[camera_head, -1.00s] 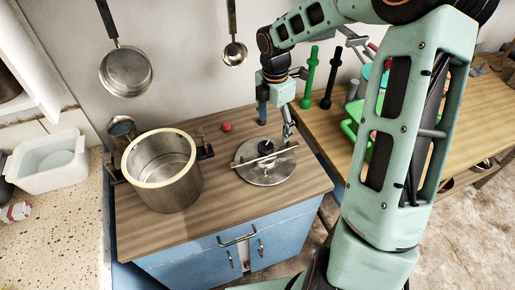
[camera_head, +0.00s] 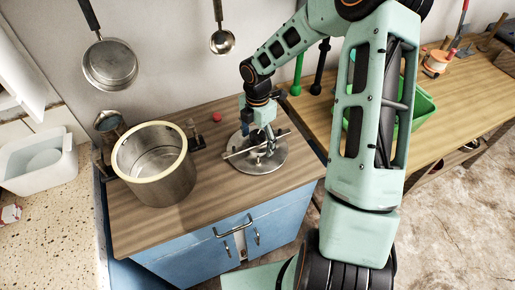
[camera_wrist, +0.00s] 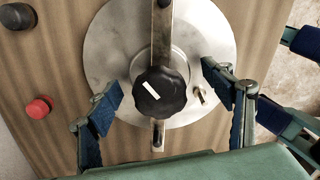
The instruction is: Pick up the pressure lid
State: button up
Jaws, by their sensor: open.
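The pressure lid (camera_head: 270,163) is a round metal disc lying flat on the wooden counter, with a metal bar across it and a black knob at its centre. In the wrist view the lid (camera_wrist: 112,45) fills the upper middle, and its black knob (camera_wrist: 160,92) sits between my fingers. My gripper (camera_wrist: 165,95) is open, with one blue-padded finger to each side of the knob and a gap on both sides. In the head view my gripper (camera_head: 260,145) is over the lid and hides part of it and the knob.
An open metal pot (camera_head: 163,185) with a pale rim stands to the left of the lid. A small red knob (camera_head: 217,117) lies behind it. A green crate (camera_head: 420,108) is on the table to the right. Bare counter lies in front of the lid.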

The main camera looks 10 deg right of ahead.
jog(key=shift+f, duration=0.35)
jog(key=shift+c, duration=0.4)
jog(key=shift+r, duration=0.1)
jog(key=c, duration=1.8)
